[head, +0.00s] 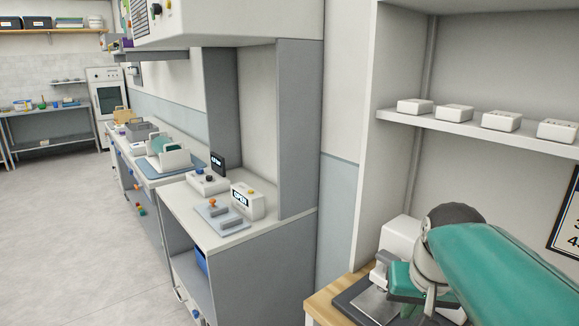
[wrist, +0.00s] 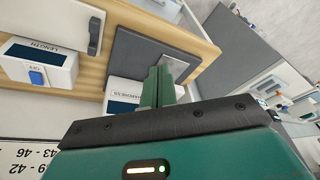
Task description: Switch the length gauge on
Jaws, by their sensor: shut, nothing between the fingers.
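The length gauge (wrist: 40,62) is a white box at the left of the wrist view, with an upside-down LENGTH label and a dark display. A blue switch (wrist: 37,78) sits on its face; the small marking beside it is hard to read. My gripper (wrist: 158,72) is shut and empty, with its green fingers together to the right of the length gauge and apart from it. In the head view my gripper (head: 404,284) is at the lower right over the bench; I cannot make out the length gauge there.
A second white gauge (wrist: 122,98), seemingly labelled HARDNESS, is partly hidden behind my fingers. A shelf (head: 480,132) with several white boxes is above.

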